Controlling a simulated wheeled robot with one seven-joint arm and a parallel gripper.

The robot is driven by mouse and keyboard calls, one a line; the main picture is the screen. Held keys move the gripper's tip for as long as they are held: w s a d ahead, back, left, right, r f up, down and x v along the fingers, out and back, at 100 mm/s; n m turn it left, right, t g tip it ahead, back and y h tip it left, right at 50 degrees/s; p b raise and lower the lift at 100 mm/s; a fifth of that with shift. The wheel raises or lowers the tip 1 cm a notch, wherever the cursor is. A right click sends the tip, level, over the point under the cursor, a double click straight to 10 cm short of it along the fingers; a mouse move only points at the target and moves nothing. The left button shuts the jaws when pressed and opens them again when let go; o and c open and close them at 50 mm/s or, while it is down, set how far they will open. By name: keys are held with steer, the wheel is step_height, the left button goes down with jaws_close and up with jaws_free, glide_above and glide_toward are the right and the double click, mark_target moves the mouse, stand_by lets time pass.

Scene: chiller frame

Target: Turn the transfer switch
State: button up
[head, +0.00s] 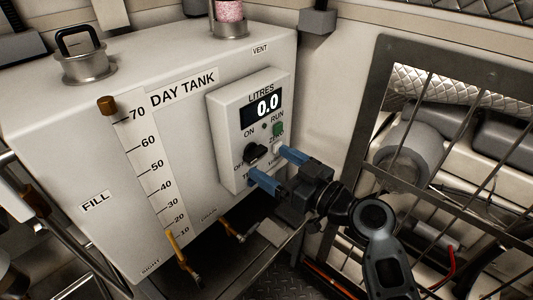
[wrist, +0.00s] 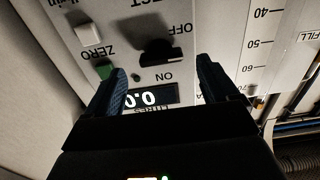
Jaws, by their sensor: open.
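The transfer switch (head: 255,153) is a black knob on the white control box of the day tank, by the ON and OFF marks. In the wrist view the switch (wrist: 163,52) shows upside down with a dark shadow. I cannot tell surely which mark it points to. My gripper (head: 277,168) is open, with blue fingers on either side, in front of the lower part of the box. In the wrist view my gripper (wrist: 162,82) has its fingers apart, the knob beyond and between them. I see no contact with the knob.
The display (head: 264,108) reads 0.0 litres. A green RUN button (head: 278,129) and a pale ZERO button (head: 277,148) sit right of the switch, close to one finger. A barred metal frame (head: 367,100) stands at right. Yellow-handled valves (head: 176,248) sit low on the tank.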

mark_target(260, 157)
steer(key=shift+x, duration=1.95)
steer(key=shift+c, duration=0.4)
steer(key=c, duration=1)
